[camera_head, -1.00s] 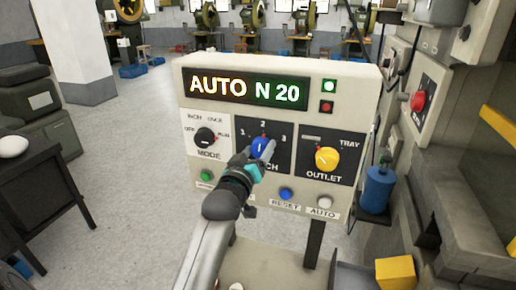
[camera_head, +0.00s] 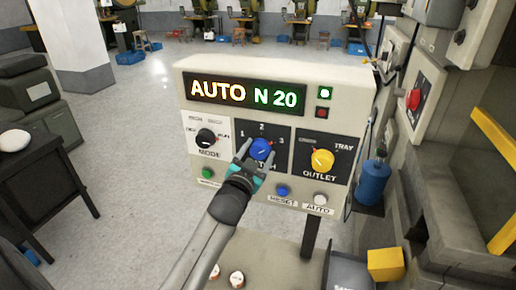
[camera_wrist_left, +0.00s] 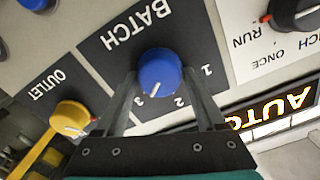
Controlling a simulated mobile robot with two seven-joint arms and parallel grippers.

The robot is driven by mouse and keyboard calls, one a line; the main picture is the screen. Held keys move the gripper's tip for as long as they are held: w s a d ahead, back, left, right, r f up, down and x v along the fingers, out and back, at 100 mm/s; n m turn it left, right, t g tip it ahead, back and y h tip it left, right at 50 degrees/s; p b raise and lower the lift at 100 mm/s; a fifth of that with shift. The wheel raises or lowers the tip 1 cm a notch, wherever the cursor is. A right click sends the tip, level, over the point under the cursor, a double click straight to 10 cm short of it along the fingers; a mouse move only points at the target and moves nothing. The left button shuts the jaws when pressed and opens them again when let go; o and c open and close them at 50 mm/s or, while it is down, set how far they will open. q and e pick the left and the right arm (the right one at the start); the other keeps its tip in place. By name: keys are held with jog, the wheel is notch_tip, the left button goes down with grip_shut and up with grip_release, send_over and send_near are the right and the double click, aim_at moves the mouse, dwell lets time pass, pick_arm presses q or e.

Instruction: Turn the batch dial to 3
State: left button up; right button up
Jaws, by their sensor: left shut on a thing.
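The blue batch dial (camera_head: 262,151) is on the dark BATCH plate in the middle of the control panel (camera_head: 360,88), with 1, 2 and 3 around it. It also shows in the wrist view (camera_wrist_left: 160,70), upside down. Its white pointer line lies between 2 and 3, closer to 3. My left gripper (camera_head: 259,145) is shut on the dial, one finger on each side of the knob. In the wrist view the fingers (camera_wrist_left: 160,76) flank it too. The gripper hides part of the BATCH label in the head view. My right gripper is not in view.
The black MODE knob (camera_head: 206,137) is left of the dial and the yellow OUTLET knob (camera_head: 322,160) is right of it. The green (camera_head: 208,173), blue RESET (camera_head: 282,191) and white AUTO (camera_head: 320,199) buttons sit below. The display (camera_head: 248,95) reads AUTO N 20.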

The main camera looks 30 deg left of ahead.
pick_arm(q)
jog(key=shift+m, duration=0.6)
jog(key=o, duration=1.3)
jog(key=shift+o, duration=0.2)
jog(key=b+v, duration=0.1)
jog(key=v, duration=1.4)
jog(key=shift+b, duration=0.3)
jog(key=shift+s+d, duration=0.1)
jog(key=shift+d, duration=0.05)
